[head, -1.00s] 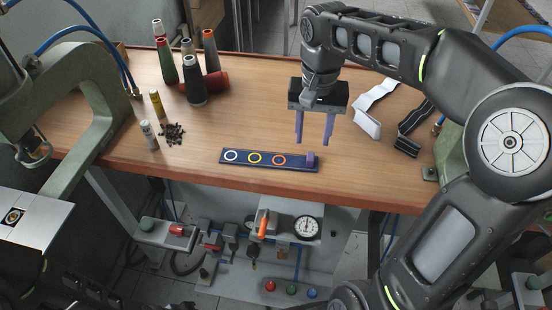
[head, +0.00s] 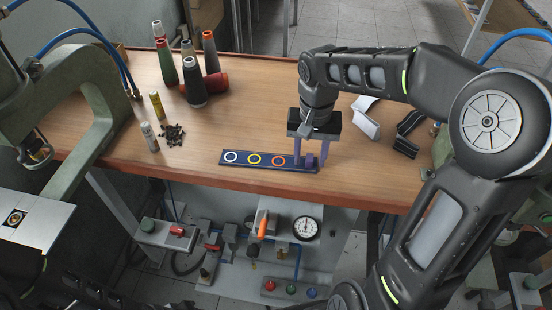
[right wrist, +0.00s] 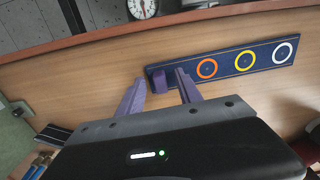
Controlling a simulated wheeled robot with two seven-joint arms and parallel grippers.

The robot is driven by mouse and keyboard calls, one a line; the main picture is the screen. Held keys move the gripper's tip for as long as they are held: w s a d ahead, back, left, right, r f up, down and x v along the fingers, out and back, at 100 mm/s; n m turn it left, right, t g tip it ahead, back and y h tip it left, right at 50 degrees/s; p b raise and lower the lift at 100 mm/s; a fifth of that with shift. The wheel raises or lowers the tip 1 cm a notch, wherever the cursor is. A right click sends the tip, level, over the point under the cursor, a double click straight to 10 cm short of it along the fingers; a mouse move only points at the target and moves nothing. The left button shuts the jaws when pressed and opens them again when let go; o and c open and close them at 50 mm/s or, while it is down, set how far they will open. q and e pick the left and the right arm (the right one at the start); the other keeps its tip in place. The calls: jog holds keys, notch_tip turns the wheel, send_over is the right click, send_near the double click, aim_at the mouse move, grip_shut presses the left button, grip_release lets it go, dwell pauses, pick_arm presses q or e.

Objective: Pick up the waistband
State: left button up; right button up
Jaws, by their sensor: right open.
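My right gripper (head: 311,160) is open and points down at the block end. My left gripper is not in view.
Folded white (head: 366,122) and black (head: 408,138) bands lie to the right. Thread cones (head: 194,88), small tubes (head: 150,136) and dark bits (head: 173,134) stand or lie at left. A green press (head: 100,110) is at far left. The wooden table (head: 255,110) is clear behind the strip.

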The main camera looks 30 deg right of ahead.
jog(key=shift+c, duration=0.2)
dwell(0.4)
grip_shut()
dwell(0.4)
